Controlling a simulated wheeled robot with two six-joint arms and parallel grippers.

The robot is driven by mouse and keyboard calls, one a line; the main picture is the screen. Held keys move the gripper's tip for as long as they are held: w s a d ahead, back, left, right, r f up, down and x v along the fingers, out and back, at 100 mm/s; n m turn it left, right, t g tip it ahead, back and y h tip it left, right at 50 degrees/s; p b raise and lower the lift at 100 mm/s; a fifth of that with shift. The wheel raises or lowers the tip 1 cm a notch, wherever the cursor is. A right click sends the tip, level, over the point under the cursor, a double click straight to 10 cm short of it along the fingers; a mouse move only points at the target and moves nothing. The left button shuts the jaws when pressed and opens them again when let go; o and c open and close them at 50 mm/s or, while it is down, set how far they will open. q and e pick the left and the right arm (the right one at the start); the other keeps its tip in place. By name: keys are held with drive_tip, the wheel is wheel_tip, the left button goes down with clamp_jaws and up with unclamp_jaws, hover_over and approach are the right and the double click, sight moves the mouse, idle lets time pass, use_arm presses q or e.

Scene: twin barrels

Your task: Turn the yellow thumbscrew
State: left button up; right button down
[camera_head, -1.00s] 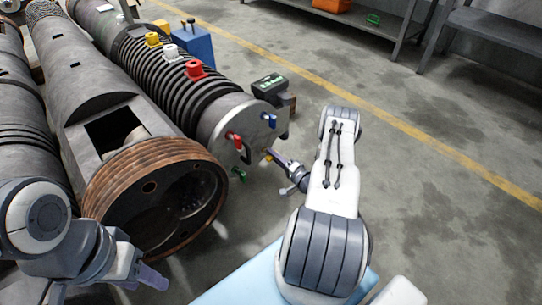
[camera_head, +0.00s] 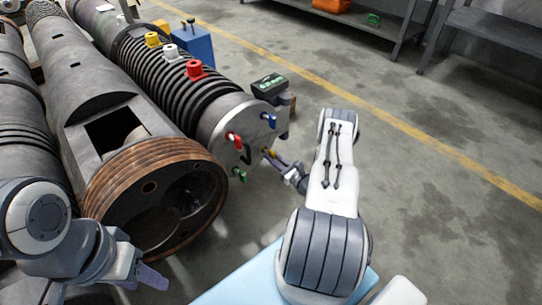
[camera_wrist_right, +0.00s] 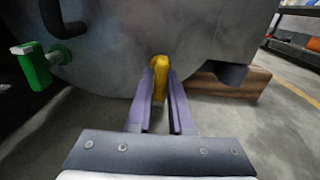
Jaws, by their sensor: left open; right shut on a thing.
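The yellow thumbscrew (camera_wrist_right: 160,72) sits low on the flat round end plate (camera_wrist_right: 150,35) of the ribbed barrel. In the right wrist view my right gripper (camera_wrist_right: 160,92) is shut on it, one finger on each side. In the head view the right gripper (camera_head: 273,157) reaches the plate's lower right, and the thumbscrew is mostly hidden there. My left gripper (camera_head: 142,278) is open and empty at the lower left, in front of the open copper-rimmed barrel.
The same plate carries a red thumbscrew (camera_head: 234,139), a blue one (camera_head: 269,120), a green one (camera_head: 239,174) and a black handle (camera_head: 246,154). The open barrel (camera_head: 155,190) stands to the left. Wooden blocks (camera_wrist_right: 230,84) support the ribbed barrel. The floor to the right is clear.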

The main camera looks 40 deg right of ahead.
drive_tip(key=c, duration=0.9)
unclamp_jaws()
drive_tip(key=shift+o, duration=0.2)
drive_tip(key=s+p, duration=0.1)
drive_tip(key=s, duration=0.6)
drive_tip(key=shift+d, duration=0.3)
drive_tip(key=shift+s, duration=0.1)
